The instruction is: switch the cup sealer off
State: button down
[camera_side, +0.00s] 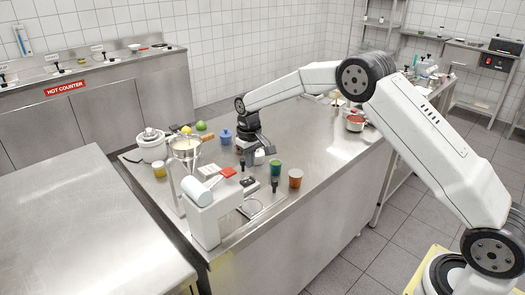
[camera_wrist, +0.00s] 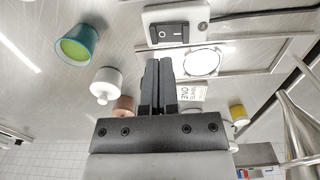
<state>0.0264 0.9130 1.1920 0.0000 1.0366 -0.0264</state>
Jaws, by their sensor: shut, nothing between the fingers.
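In the wrist view a white switch box (camera_wrist: 197,16) carries a black rocker switch (camera_wrist: 170,32) and has a dark cable running off to the right. Which way the rocker is tipped is not clear. The box shows small in the side view (camera_side: 249,183), on the steel counter. A white machine (camera_side: 206,222), possibly the cup sealer, stands at the near counter edge. My gripper (camera_wrist: 158,63) is shut and empty. Its fingertips point toward the switch box and look apart from it. In the side view my gripper (camera_side: 258,157) hangs low above the counter, behind the box.
The counter's right middle (camera_side: 315,140) is clear.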

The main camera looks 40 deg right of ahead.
jog(key=shift+r, duration=1.25)
jog(key=s+a+t, duration=0.1)
jog(key=s+t, duration=0.1)
jog(key=s, duration=2.7)
jog(key=shift+s+a+r+t, duration=0.2)
jog(key=shift+s+a+t, duration=0.05)
jog(key=shift+s+t, duration=0.1)
